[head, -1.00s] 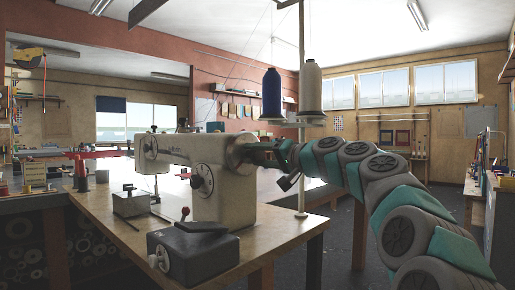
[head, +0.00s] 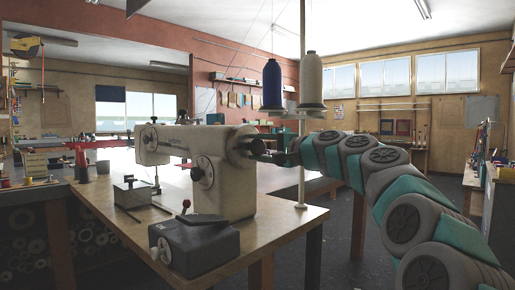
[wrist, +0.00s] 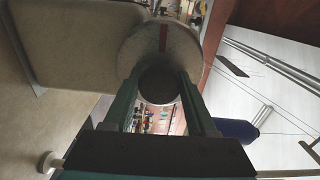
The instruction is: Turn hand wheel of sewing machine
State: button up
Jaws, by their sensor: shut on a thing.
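The cream sewing machine (head: 225,178) stands on the wooden table. Its hand wheel (head: 241,146) is at the right end of the head. In the wrist view the hand wheel (wrist: 188,52) is a pale disc with a dark red mark near its top and a dark round hub (wrist: 159,84) in front. My gripper (head: 264,150) reaches in from the right to the wheel. In the wrist view my gripper (wrist: 160,95) has its two green fingers on either side of the hub, shut on it. The hub's contact sides are partly hidden by the fingers.
A grey box with a lever (head: 195,245) sits on the table's near edge. A thread stand with a blue spool (head: 272,85) and a white spool (head: 311,80) rises behind my arm. The table (head: 290,215) is bare right of the machine.

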dwell(0.4)
jog(key=o, duration=1.4)
jog(key=shift+c, duration=0.2)
jog(key=shift+d, duration=0.1)
jog(key=b+v, duration=0.1)
jog(key=v, duration=0.6)
jog(key=shift+s+d, duration=0.25)
jog(key=shift+d, duration=0.05)
